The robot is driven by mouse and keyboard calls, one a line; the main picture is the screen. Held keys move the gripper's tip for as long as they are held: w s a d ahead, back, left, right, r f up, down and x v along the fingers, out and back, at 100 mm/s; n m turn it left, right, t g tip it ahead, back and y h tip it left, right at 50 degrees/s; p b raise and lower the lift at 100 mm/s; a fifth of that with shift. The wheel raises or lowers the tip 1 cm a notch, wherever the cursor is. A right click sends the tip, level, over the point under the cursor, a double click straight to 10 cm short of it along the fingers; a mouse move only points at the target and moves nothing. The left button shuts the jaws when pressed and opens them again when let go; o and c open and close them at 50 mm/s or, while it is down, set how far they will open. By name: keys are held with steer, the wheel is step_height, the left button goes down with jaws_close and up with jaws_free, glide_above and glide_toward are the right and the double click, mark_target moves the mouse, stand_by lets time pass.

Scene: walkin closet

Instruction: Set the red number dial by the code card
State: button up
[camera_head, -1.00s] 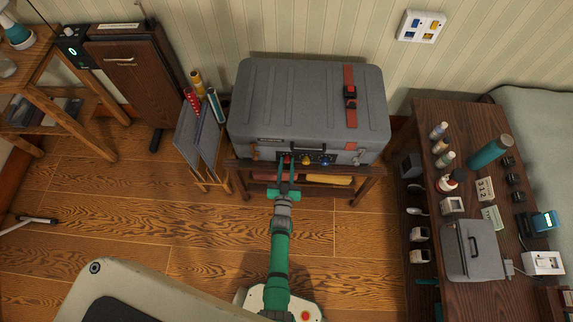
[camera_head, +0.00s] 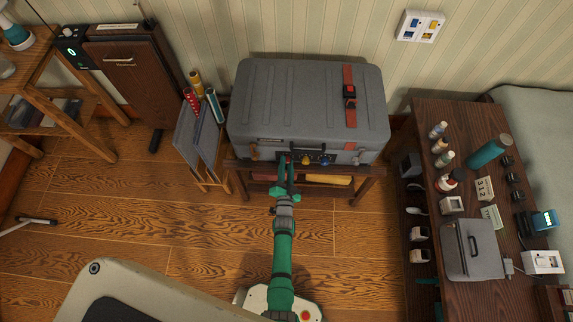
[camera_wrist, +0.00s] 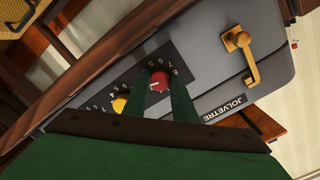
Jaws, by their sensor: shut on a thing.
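The grey suitcase (camera_head: 310,105) has a black dial panel on its front. In the wrist view the red dial (camera_wrist: 158,81) sits between the fingertips of my gripper (camera_wrist: 161,88), which is shut on it. A white mark shows on the dial, and numbers run around it; the exact setting is unclear. In the head view my green gripper (camera_head: 287,165) reaches the panel and hides most of the red dial. The yellow dial (camera_wrist: 120,105) is beside it, and the blue dial (camera_head: 325,162) is farther right. A card reading about "312" (camera_head: 485,189) stands on the right table; I cannot tell if it is the code card.
The suitcase rests on a low wooden stand (camera_head: 368,180). A brass latch (camera_wrist: 240,50) is near the red dial. A rack with rolled tubes (camera_head: 200,150) stands close on the left. The dark table (camera_head: 440,115) on the right holds bottles and a grey case. Floor around my arm is clear.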

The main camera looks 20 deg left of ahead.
steer(key=shift+d, duration=0.1)
stand_by(0.4)
steer(key=o, duration=1)
steer(key=shift+o, duration=0.2)
steer(key=shift+s, duration=0.1)
steer(key=shift+s, duration=0.25)
steer(key=v, duration=1)
steer(key=shift+d, duration=0.1)
